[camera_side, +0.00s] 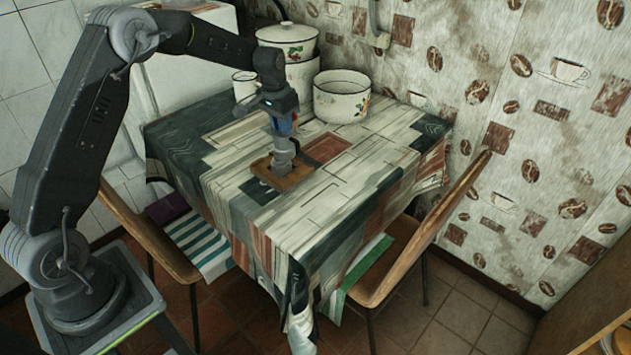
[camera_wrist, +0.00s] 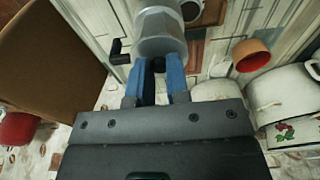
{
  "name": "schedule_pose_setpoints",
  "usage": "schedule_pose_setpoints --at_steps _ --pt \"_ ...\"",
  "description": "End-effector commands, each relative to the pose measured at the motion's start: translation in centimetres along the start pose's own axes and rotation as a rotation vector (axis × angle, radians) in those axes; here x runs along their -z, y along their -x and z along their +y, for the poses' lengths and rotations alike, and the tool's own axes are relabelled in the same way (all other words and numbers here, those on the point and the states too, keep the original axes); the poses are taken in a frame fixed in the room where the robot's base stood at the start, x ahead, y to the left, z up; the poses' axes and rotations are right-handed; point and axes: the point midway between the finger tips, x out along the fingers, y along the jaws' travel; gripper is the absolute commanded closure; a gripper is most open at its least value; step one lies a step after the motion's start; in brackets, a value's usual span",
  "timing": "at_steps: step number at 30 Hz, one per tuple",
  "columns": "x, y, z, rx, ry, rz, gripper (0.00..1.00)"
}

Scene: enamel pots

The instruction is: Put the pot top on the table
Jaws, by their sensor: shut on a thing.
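A grey metal pot (camera_side: 283,155), shaped like a coffee maker, is over a brown square board on the table (camera_side: 345,205). I cannot tell whether it rests on the board or hangs just above it. The pot also shows in the wrist view (camera_wrist: 160,38), with a black handle sticking out to the left. My gripper (camera_side: 281,126) is right above the pot, pointing down. Its blue fingers (camera_wrist: 158,72) are shut on the pot's top. The exact place of contact is partly hidden, and I cannot make out a seam between top and base.
A lidded white enamel pot (camera_side: 287,40), an open flowered pot (camera_side: 341,97) and a white mug (camera_side: 243,86) stand at the back. An orange cup (camera_wrist: 251,55) shows in the wrist view. Chairs flank the table. The table's front and right are clear.

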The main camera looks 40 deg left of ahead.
Motion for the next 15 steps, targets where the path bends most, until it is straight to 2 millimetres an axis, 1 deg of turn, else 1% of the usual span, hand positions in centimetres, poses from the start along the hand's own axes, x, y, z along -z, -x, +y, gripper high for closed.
schedule_pose_setpoints --at_steps 1,2,5,15 --pt "-0.2 0.3 0.8 0.000 -0.003 0.002 1.00" --pt "-0.3 0.2 1.2 0.000 -0.003 0.002 1.00" --pt "0.1 -0.6 2.6 -0.001 -0.005 0.000 1.00" --pt "3.2 -5.4 8.9 0.000 -0.005 0.000 1.00"
